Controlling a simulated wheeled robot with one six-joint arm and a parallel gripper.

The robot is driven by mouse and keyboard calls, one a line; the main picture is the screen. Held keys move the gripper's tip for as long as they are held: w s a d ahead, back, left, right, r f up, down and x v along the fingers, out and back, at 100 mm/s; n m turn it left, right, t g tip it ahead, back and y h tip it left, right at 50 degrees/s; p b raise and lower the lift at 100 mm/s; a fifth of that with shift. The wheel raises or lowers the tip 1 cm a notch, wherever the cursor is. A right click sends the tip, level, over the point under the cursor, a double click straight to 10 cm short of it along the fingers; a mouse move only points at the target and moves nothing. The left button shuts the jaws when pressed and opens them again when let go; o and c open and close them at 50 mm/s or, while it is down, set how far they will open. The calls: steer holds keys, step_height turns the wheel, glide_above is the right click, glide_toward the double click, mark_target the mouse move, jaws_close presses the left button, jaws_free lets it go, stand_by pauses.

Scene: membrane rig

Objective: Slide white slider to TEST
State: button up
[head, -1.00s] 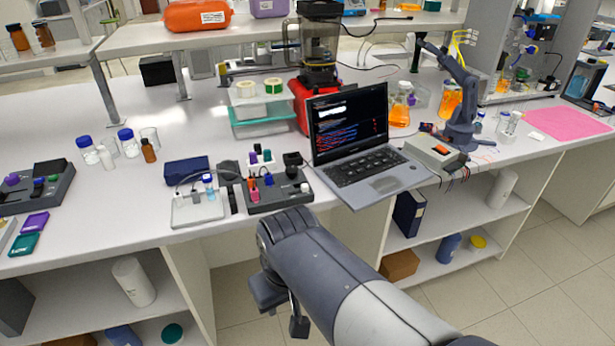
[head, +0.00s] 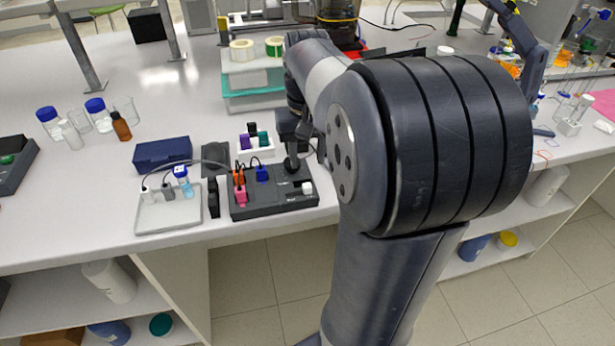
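The black rig box (head: 272,209) sits near the bench's front edge. The white slider (head: 307,187) is a small white block on its right part, at the right end of a dark slot. I cannot read any TEST label. My gripper (head: 292,145) hangs over the back right part of the rig, above and a little left of the white slider and apart from it in the picture. It is dark and small, and its fingertips blend with a black round part of the rig, so its opening is unclear.
A white rack (head: 255,147) of coloured caps stands behind the rig. My arm hides the right side.

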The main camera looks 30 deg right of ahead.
mark_target(307, 185)
step_height(307, 185, down, 8)
steer(key=shift+r, duration=0.1)
steer(key=shift+c, duration=0.2)
jaws_close()
stand_by(0.3)
